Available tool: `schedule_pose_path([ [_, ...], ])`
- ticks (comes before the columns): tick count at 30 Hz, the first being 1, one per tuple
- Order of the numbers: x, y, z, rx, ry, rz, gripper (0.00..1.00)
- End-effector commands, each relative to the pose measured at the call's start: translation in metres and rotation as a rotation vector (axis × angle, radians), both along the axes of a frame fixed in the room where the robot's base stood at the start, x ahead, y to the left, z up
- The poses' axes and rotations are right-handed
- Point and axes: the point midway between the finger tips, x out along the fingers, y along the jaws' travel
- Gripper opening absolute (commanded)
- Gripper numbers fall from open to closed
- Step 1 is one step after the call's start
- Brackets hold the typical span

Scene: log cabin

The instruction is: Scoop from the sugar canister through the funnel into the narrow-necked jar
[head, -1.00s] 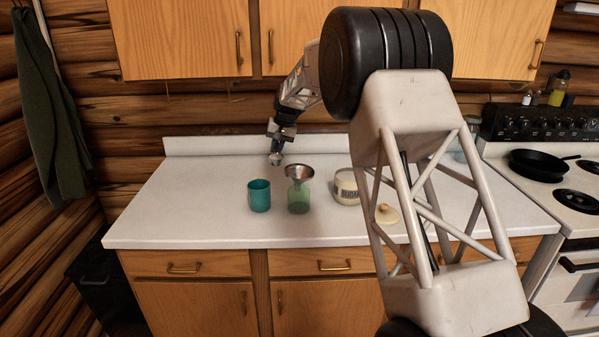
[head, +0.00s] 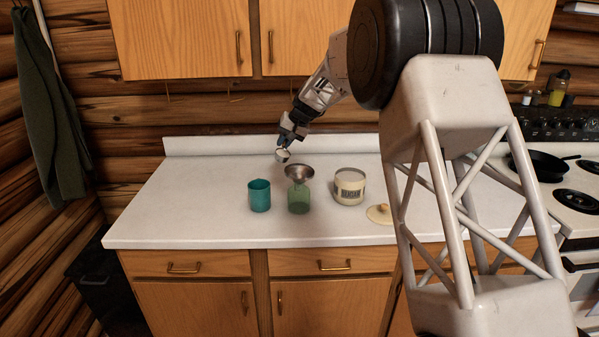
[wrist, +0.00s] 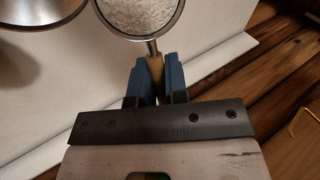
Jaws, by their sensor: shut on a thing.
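My gripper (wrist: 157,82) is shut on the wooden handle of a metal scoop (wrist: 172,10). In the wrist view the scoop's bowl holds pale, grainy sugar (wrist: 138,12). In the head view the scoop (head: 282,155) is above the counter, up and left of the metal funnel (head: 299,173). The funnel sits in the mouth of the green glass jar (head: 299,201), whose neck is hidden. Part of the funnel shows at the wrist view's top left (wrist: 42,38). The cream sugar canister (head: 349,188) stands open to the right of the jar, label facing forward.
A teal mug (head: 259,196) stands close to the left of the jar. A cream lid (head: 381,214) with a knob lies on the counter (head: 190,215) right of the canister. The counter's left side is clear. A stove with a black pan (head: 550,166) is at the right.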

Motion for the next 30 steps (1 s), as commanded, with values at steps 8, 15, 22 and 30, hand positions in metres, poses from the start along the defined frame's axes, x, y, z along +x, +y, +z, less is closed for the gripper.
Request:
schedule_pose_path([
  [8, -0.005, -0.009, 0.006, 0.065, -0.038, -0.002, 0.0],
  [15, -0.01, -0.017, 0.01, 0.129, -0.074, -0.001, 0.0],
  [22, -0.014, -0.025, 0.01, 0.192, -0.108, -0.003, 0.0],
  [30, -0.019, -0.034, 0.007, 0.272, -0.156, -0.002, 0.0],
])
